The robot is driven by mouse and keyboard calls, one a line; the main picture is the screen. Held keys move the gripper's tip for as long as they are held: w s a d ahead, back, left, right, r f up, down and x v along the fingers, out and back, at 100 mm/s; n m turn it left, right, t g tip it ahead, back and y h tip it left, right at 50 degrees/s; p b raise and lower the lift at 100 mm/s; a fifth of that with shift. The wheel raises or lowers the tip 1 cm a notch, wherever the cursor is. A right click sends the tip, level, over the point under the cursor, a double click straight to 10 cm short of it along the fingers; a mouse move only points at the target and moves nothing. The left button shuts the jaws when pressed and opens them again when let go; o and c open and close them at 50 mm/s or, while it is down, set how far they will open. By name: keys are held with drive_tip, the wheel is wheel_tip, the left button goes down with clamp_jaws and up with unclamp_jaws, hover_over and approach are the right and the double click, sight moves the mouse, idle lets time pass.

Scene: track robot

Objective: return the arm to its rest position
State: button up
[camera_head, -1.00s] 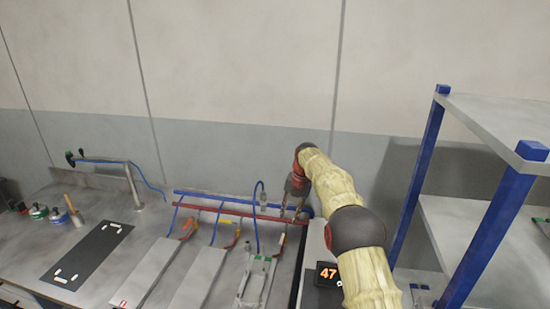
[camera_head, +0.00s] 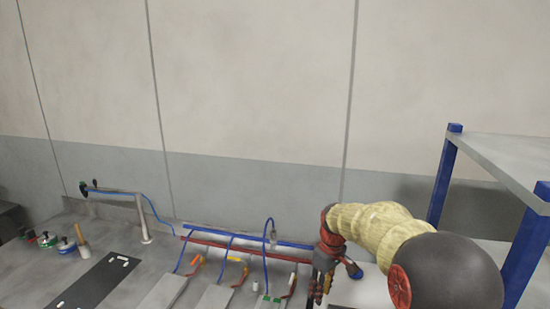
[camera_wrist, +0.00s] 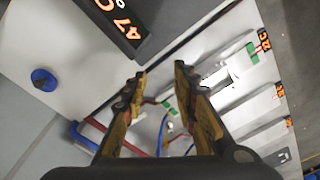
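My arm, with pale yellow wrinkled sleeves and dark joints, reaches in from the lower right of the head view. My gripper (camera_head: 322,282) points down near the right end of the blue and red pipes, partly cut by the lower edge. In the wrist view my gripper (camera_wrist: 158,92) has its two yellow-and-black fingers apart, with nothing between them. The bench surface, cables and pipes show beyond the fingers, at a distance.
A blue-and-grey shelf (camera_head: 447,175) stands close on the right. Blue and red pipes (camera_head: 210,243) run along the bench back. Grey plates (camera_head: 212,298) with coloured hose ends lie left of my gripper. The wall above is bare.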

drive_tip(key=s+d+r+m+t, duration=0.1)
drive_tip(key=s+r, duration=0.3)
drive_tip(key=s, duration=0.7)
drive_tip(key=s+d+r+m+t+b, duration=0.1)
drive_tip(key=s+r+m, duration=0.3)
drive_tip(key=s, duration=0.8)
drive_tip(key=s+d+r+m+t+b, duration=0.1)
drive_tip(key=s+d+r+m+t, duration=0.1)
drive_tip(key=s, duration=0.9)
drive_tip(key=shift+s+d+r+m+t+h, duration=0.4)
drive_tip(key=shift+r+t, duration=0.3)
drive_tip(key=shift+r, duration=0.25)
